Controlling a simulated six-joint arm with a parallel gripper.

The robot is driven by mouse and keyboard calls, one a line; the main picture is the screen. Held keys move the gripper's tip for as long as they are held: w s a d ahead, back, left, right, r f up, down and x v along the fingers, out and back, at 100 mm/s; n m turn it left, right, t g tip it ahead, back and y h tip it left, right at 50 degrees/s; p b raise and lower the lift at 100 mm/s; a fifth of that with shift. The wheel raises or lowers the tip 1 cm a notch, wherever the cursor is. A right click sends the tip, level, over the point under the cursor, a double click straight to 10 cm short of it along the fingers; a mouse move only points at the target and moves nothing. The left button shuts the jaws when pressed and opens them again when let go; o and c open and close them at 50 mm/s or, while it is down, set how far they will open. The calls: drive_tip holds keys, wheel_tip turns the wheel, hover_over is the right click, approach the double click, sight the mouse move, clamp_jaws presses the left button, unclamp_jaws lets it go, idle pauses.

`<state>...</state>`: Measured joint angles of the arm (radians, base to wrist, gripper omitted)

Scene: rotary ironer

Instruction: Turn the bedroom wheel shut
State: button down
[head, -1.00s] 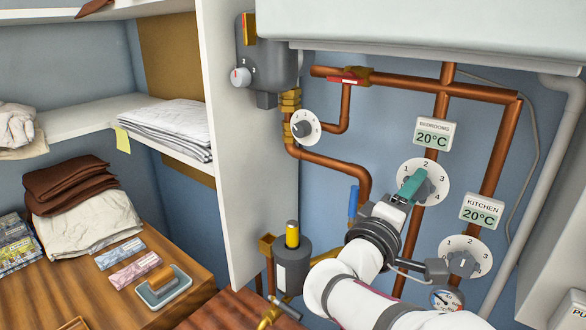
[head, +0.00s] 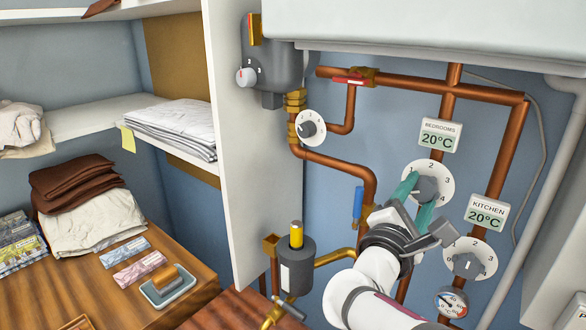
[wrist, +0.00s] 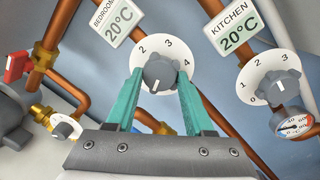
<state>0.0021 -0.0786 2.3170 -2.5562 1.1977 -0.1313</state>
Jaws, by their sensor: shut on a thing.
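The bedroom wheel (head: 429,187) is a grey knob on a white numbered dial below the BEDROOMS 20°C display (head: 439,136). It also shows in the wrist view (wrist: 164,70), with the numbers 2, 3 and 4 readable and the lower dial partly hidden. A white mark on the knob's face points downward in the wrist view. My gripper (head: 416,198) has its two teal fingers on opposite sides of the knob, shut on it. In the wrist view the fingers (wrist: 160,80) flank the knob left and right.
The kitchen wheel (head: 468,265) and its KITCHEN 20°C display (head: 486,213) are close on the right, with a gauge (head: 452,303) below. Copper pipes (head: 489,150) run around the dials. A blue-handled valve (head: 358,203) and a smaller dial (head: 310,127) lie to the left.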

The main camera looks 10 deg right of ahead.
drive_tip(key=shift+n, duration=0.7)
drive_tip(key=shift+c, duration=1.4)
unclamp_jaws()
drive_tip(key=v, duration=1.2)
drive_tip(key=shift+s+d, duration=0.1)
